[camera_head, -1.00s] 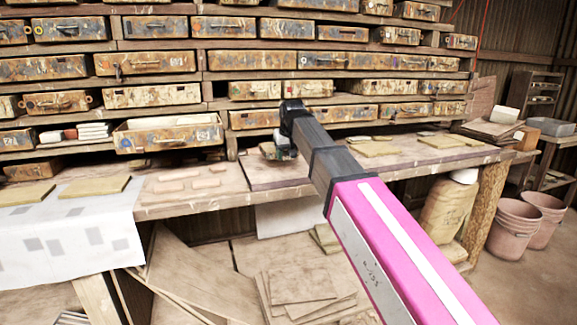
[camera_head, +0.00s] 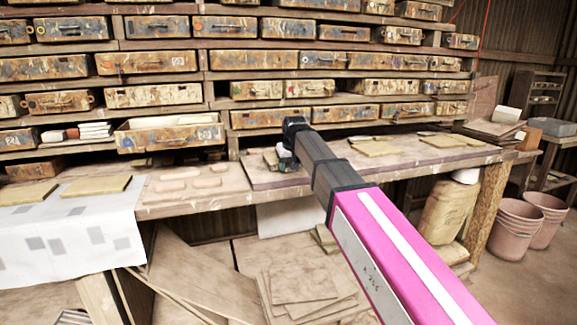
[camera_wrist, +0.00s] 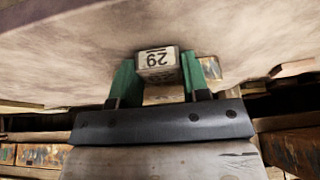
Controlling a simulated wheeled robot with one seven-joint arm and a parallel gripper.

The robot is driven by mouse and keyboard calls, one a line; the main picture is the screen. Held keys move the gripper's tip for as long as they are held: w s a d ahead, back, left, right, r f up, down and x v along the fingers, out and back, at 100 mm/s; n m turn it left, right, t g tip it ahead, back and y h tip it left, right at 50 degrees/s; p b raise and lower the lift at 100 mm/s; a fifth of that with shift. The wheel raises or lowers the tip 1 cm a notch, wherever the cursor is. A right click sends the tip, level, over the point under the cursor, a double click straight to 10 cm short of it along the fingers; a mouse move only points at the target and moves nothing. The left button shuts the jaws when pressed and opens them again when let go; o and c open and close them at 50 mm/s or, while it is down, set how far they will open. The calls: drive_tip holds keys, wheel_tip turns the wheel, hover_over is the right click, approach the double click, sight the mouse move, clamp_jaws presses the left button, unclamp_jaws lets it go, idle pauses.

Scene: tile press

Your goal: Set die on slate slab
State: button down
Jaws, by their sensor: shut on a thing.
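A pale, block-shaped die (camera_wrist: 158,60) with a dark "29" on its face is in the wrist view. My gripper (camera_wrist: 163,72) is shut on it, with one green finger on each side. In the head view my gripper (camera_head: 284,156) is low over the back of the workbench, and the arm mostly hides the die. A small grey-green piece (camera_head: 270,159) shows just left of the gripper; I cannot tell whether it is the slate slab. Whether the die touches anything beneath it cannot be told.
A wooden workbench (camera_head: 200,206) runs across, with a long board (camera_head: 258,178) on it under the gripper. Yellowish tiles (camera_head: 375,148) lie to the right, and pale pieces (camera_head: 208,183) to the left. Shelves of worn drawers (camera_head: 150,96) rise close behind.

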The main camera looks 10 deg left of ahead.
drive_tip(key=c, duration=0.6)
unclamp_jaws()
drive_tip(key=shift+r, duration=0.1)
drive_tip(key=v, duration=1.2)
drive_tip(key=shift+w, duration=0.1)
